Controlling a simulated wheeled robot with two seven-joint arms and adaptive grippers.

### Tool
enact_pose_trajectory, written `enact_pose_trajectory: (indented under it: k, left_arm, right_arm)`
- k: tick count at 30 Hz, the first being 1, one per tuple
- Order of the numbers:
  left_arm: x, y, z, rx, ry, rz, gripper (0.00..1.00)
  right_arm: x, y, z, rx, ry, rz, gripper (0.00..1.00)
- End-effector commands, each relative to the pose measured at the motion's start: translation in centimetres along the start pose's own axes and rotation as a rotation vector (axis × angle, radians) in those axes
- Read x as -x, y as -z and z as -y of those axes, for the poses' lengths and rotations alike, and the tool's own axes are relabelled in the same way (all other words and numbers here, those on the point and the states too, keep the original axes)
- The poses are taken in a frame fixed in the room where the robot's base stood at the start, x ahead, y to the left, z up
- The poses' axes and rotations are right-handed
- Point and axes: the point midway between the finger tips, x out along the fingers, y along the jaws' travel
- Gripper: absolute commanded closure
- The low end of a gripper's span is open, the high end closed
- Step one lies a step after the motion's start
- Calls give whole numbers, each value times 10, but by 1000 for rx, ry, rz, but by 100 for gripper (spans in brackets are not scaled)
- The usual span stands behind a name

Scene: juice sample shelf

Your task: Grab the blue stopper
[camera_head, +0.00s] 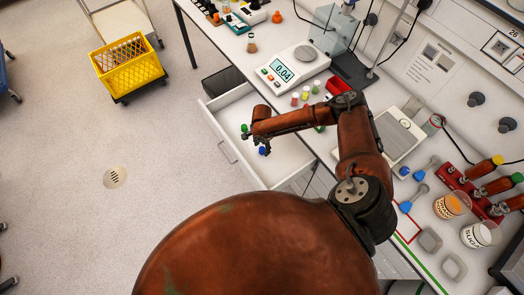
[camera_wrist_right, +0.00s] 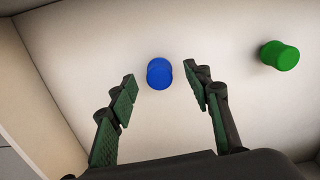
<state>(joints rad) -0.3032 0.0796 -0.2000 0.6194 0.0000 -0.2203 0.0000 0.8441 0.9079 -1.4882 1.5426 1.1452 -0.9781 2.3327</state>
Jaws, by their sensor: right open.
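The blue stopper (camera_wrist_right: 159,74) lies on the white floor of an open drawer (camera_head: 229,118). In the right wrist view it sits between and just beyond the tips of my right gripper (camera_wrist_right: 160,78), with a gap on each side. In the head view the blue stopper (camera_head: 263,151) shows just below my right gripper (camera_head: 248,135). My right gripper is open and empty. A green stopper (camera_wrist_right: 279,56) lies to the right in the wrist view; in the head view a green stopper (camera_head: 244,128) shows at the gripper's left. My left gripper is not in view.
The drawer walls surround the gripper, and the bench edge runs beside it. A scale (camera_head: 287,68) and several small capped vials stand on the bench above. A yellow crate (camera_head: 128,66) on a trolley is far left. The floor between is clear.

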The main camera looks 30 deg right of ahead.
Motion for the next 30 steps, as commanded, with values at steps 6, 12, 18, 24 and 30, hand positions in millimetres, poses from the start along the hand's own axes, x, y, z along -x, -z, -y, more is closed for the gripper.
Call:
enact_pose_trajectory:
  k: [6,12,18,24,30]
  left_arm:
    - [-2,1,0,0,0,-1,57]
    - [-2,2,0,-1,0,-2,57]
    - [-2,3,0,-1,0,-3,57]
    - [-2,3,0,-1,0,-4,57]
    - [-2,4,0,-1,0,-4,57]
  right_arm:
    - [-21,1,0,-2,1,-1,55]
    - [-21,2,-1,-3,1,0,55]
    - [-21,2,-1,-3,0,0,67]
    - [-21,2,-1,-3,0,0,81]
    - [-21,2,-1,-3,0,0,95]
